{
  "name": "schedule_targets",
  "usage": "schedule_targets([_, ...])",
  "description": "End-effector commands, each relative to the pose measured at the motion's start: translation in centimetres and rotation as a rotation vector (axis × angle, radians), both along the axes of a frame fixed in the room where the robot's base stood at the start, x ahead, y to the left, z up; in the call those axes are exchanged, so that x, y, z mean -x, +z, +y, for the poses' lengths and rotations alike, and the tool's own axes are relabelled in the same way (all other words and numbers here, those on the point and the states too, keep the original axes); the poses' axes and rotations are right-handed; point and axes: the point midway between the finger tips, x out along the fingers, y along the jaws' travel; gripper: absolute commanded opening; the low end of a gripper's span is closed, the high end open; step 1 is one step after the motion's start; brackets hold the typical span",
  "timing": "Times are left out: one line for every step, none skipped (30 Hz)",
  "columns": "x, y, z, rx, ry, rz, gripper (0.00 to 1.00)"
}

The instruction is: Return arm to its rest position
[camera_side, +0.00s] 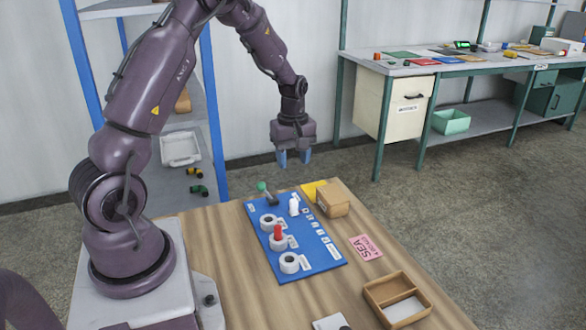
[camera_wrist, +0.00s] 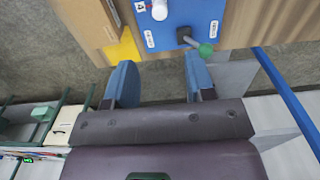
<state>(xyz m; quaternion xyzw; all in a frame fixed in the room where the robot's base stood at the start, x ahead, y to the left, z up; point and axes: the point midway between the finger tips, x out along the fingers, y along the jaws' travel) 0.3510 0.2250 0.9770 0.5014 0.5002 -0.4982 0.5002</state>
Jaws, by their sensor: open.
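My gripper (camera_side: 293,157) hangs in the air above the far end of the wooden table, with blue fingers pointing down. It also shows in the wrist view (camera_wrist: 158,85), where the two fingers stand apart with nothing between them. A blue board (camera_side: 315,262) lies on the table below, near my base. On it are several white ring-shaped holders, a red piece (camera_side: 278,232) standing in one, a white bottle-like piece (camera_side: 294,206), and a lever with a green knob (camera_side: 262,186) at the far end. No hanging hose is clearly visible.
A cardboard box (camera_side: 333,202) and a yellow pad (camera_side: 313,189) sit beside the board. A pink card (camera_side: 366,248) and an open wooden tray (camera_side: 371,293) lie to the right. Blue-framed shelving (camera_side: 214,130) stands behind my arm. A workbench (camera_side: 440,68) stands at the back right.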

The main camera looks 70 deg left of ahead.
Motion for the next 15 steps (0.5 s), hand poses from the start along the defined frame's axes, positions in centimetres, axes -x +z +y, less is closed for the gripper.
schedule_targets([0.00,0.11,0.00,0.000,0.000,0.000,0.50])
schedule_targets([0.01,0.12,0.00,0.000,0.000,0.001,0.50])
schedule_targets([0.01,0.12,0.00,0.000,0.000,0.001,0.50])
schedule_targets([0.01,0.12,0.00,0.000,0.000,0.001,0.50])
schedule_targets([0.01,0.11,0.00,0.000,0.000,0.001,0.50])
schedule_targets([0.01,0.11,0.01,0.000,0.000,0.001,0.50])
schedule_targets([0.01,0.10,0.01,0.000,0.000,0.001,0.50])
schedule_targets([0.01,0.10,0.01,0.000,0.000,0.001,0.50])
schedule_targets([0.01,0.10,0.01,0.000,-0.003,0.001,0.50])
schedule_targets([0.01,0.09,0.02,0.000,-0.009,0.001,0.50])
schedule_targets([0.02,0.09,0.01,0.000,-0.020,0.001,0.50])
schedule_targets([0.05,0.09,-0.01,0.002,-0.043,0.003,0.50])
schedule_targets([0.11,0.07,-0.04,0.003,-0.067,0.006,0.50])
schedule_targets([0.35,-0.05,-0.16,0.008,-0.096,0.014,0.50])
schedule_targets([0.96,-0.40,-0.53,0.020,-0.144,0.033,0.50])
